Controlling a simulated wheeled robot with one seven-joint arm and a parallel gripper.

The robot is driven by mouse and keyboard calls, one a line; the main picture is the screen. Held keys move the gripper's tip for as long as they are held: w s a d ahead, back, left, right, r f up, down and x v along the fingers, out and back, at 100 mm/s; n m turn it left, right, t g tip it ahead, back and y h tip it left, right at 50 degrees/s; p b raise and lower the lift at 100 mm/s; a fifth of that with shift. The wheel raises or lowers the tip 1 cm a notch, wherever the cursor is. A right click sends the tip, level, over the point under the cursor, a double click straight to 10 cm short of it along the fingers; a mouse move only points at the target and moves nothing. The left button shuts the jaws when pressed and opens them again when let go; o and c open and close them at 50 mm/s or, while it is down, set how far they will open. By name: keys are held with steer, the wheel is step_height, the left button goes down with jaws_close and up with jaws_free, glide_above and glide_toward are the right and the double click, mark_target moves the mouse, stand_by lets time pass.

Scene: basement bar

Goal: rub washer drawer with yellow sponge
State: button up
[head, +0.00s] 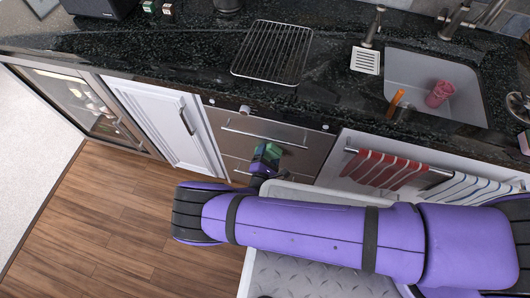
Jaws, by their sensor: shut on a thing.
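The washer drawer (224,124) is a stainless steel front below the dark counter, with a long bar handle across its upper part and another bar lower down. My gripper (264,160) is in front of its lower middle part, just past my purple arm. The gripper is shut on a small block with a green face (269,151), which looks like the sponge; I see no clear yellow on it. The fingers are small and partly hidden. I cannot tell whether the block touches the drawer front.
A white cabinet (150,112) and a glass-door cooler (75,95) stand to the left. To the right, a red striped towel (382,170) hangs below the sink (408,68). A wire rack (273,52) lies on the counter (190,60). The wooden floor (110,210) at left is clear.

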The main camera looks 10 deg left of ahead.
mark_target(275, 155)
steer(key=shift+s+d, duration=0.15)
steer(key=shift+d, duration=3)
steer(key=shift+s+d+f, duration=0.15)
steer(key=shift+s+d, duration=0.05)
steer(key=shift+d, duration=0.7)
steer(key=shift+s+d+f, duration=0.15)
steer(key=shift+d, duration=0.75)
steer(key=shift+a, duration=0.15)
steer(key=shift+w+a+r, duration=0.1)
steer(key=shift+w+a, duration=0.05)
steer(key=shift+a, duration=1.7)
steer(key=shift+w+a+r, duration=0.1)
steer(key=shift+a, duration=1.8)
steer(key=shift+w+a+r, duration=0.1)
steer(key=shift+w+a, duration=0.05)
steer(key=shift+a, duration=1.7)
steer(key=shift+w+r, duration=0.15)
steer(key=shift+r, duration=0.9)
steer(key=shift+d, duration=2.1)
